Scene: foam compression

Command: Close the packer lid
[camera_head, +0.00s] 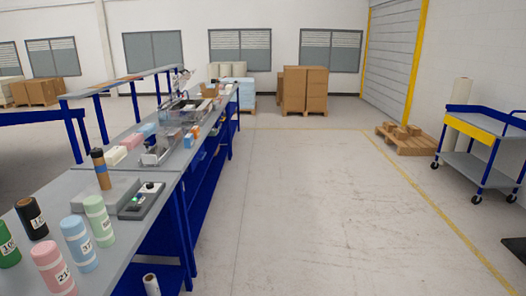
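A metal machine with clear panels (180,114), which looks like the packer, stands on the long grey bench at left of centre. It is small and far off, so I cannot tell how its lid stands. A low metal unit (158,152) sits on the bench nearer to me. Neither of my grippers shows in this view.
The bench (118,253) runs away along the left. Near me it holds several numbered rolls, such as a pink one (53,268), and a button box (142,200). The floor (310,200) right of the bench is clear. A blue cart (485,145) stands at right.

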